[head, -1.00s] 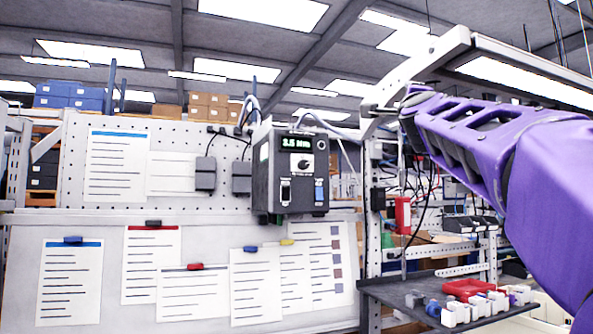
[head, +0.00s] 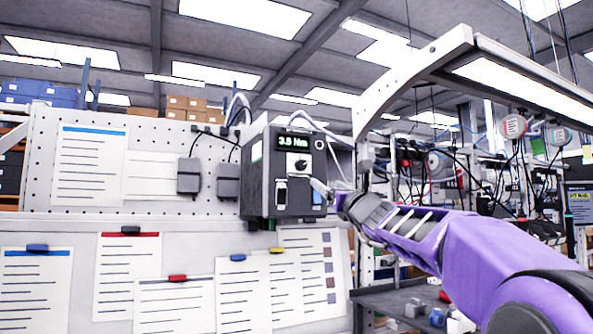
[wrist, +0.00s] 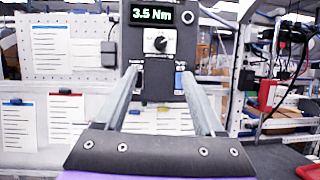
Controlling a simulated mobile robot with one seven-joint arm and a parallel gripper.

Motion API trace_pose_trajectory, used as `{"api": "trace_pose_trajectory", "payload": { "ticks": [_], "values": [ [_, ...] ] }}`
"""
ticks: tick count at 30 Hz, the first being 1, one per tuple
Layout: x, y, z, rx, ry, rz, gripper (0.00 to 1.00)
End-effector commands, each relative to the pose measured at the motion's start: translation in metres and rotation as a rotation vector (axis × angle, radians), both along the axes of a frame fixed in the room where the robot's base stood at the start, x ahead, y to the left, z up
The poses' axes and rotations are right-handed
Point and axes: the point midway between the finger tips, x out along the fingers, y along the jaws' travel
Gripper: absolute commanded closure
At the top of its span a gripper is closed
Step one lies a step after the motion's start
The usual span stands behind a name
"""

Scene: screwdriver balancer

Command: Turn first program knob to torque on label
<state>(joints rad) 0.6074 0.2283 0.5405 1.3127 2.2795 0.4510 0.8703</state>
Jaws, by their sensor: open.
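The dark grey controller box (head: 263,190) hangs on the pegboard in the head view. Its green display (head: 293,142) reads 3.5 Nm and also shows in the wrist view (wrist: 152,15). Below the display is the round program knob (head: 301,164), black with a light pointer on a pale plate. The knob also shows in the wrist view (wrist: 160,43). My gripper (wrist: 160,76) is open and empty. Its fingers point at the box front, with the tips below the knob in the wrist view, one on each side. It does not appear to touch the knob.
Two switches or sockets (wrist: 179,80) sit below the knob. Clipped paper sheets (head: 127,275) hang on the board; their text is unreadable. Two small grey boxes (head: 189,177) hang left of the controller. A shelf with small parts (head: 395,300) stands lower right.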

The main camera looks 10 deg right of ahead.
Motion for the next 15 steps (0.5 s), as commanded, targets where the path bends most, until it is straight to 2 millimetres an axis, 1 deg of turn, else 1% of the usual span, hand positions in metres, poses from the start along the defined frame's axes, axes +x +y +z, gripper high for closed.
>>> {"api": "trace_pose_trajectory", "payload": {
  "ticks": [5,8,15],
  "values": [
    [0.008,0.001,0.004,0.025,-0.003,0.011,0.3],
    [0.018,0.003,0.009,0.024,-0.004,0.011,0.3],
    [0.05,0.011,0.022,0.023,-0.003,0.01,0.3]
  ]
}}
